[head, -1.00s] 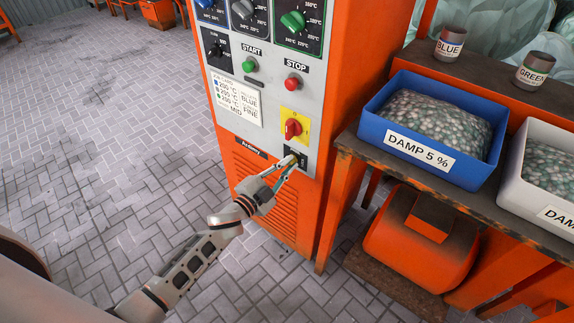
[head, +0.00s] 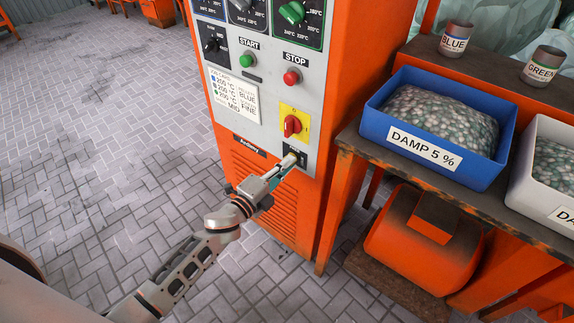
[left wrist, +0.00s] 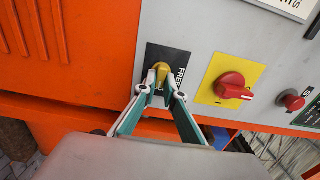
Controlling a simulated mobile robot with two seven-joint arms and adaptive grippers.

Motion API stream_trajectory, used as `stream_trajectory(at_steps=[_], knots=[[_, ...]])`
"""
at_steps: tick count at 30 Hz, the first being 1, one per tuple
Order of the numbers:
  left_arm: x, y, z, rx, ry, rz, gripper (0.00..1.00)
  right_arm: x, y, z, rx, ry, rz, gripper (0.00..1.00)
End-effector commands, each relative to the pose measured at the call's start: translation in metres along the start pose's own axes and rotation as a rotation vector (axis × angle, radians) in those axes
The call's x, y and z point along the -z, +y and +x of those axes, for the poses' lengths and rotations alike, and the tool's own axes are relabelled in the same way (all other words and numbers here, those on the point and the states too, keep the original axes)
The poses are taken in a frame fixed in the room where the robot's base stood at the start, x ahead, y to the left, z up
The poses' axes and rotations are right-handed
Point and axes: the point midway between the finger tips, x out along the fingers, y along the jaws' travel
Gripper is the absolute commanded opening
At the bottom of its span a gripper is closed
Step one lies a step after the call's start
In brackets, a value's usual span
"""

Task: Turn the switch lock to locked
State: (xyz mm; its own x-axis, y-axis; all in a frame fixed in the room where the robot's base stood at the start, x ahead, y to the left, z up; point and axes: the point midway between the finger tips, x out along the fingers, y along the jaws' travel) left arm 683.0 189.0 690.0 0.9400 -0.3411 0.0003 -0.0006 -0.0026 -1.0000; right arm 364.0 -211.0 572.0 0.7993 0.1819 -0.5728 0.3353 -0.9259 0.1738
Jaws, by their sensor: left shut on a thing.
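The switch lock is on a black plate (left wrist: 176,58) low on the grey front of the orange machine, below the red rotary switch (head: 292,125) on its yellow plate. In the left wrist view a brass-coloured key or knob (left wrist: 161,74) stands out of the lock. My left gripper (head: 291,160) is at the lock, its fingertips (left wrist: 160,92) shut on this brass piece from both sides. The lettering on the plate is partly hidden, so the lock's set position cannot be read. My right gripper is not in view.
Above are a green START button (head: 248,60), a red STOP button (head: 292,77) and several dials. To the right, a bench carries a blue bin (head: 480,172) marked DAMP 5 % and a white bin (head: 523,205). Open paved floor lies to the left.

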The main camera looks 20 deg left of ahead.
Motion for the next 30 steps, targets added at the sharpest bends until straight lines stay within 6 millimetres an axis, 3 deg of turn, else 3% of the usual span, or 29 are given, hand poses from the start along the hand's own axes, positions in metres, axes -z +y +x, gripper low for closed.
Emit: stream_trajectory(at_steps=[15,16,18,30], knots=[[0.0004,-0.0061,0.0028,0.010,0.001,0.021,0.00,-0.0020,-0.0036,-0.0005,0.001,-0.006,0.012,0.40],[0.0004,-0.0061,0.0028,0.010,0.001,0.021,0.15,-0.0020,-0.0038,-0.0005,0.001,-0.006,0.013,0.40],[0.0005,-0.0060,0.0028,0.009,0.001,0.020,0.26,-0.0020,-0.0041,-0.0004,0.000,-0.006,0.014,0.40],[0.0007,-0.0024,0.0003,0.004,0.001,0.018,0.26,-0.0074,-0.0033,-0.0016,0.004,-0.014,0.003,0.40]])
